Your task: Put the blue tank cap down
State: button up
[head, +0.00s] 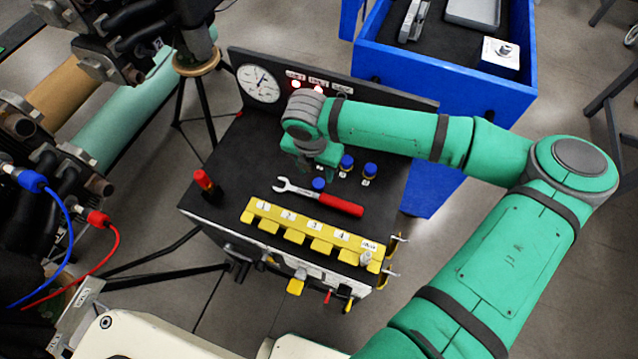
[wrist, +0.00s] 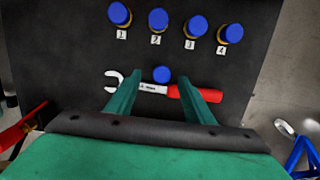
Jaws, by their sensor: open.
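A loose blue cap (head: 319,184) lies on the black bench top (head: 250,160), right behind the wrench; it also shows in the wrist view (wrist: 161,74). Whether it touches the wrench I cannot tell. My gripper (head: 318,158) is open and empty above the bench; in the wrist view its fingers (wrist: 160,82) stand apart on either side of the loose cap, not touching it. Several more blue caps (wrist: 158,19) sit in a row on numbered posts beyond it. My gripper hides part of this row in the head view.
A red-handled wrench (head: 340,205) lies in front of the caps. A yellow numbered rack (head: 310,229) lines the bench's front edge. A red-and-black tool (head: 205,183) stands at left. A gauge panel (head: 258,83) rises behind. A blue drawer cabinet (head: 440,70) stands beyond.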

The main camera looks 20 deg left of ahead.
aim_at(318, 183)
jog(key=f, duration=0.4)
jog(key=shift+s+d, duration=0.15)
jog(key=shift+d, duration=0.1)
jog(key=shift+f, duration=0.65)
jog(key=shift+c, duration=0.3)
jog(key=c, duration=1.1)
jog(key=shift+c, duration=0.2)
jog(key=shift+r, duration=0.15)
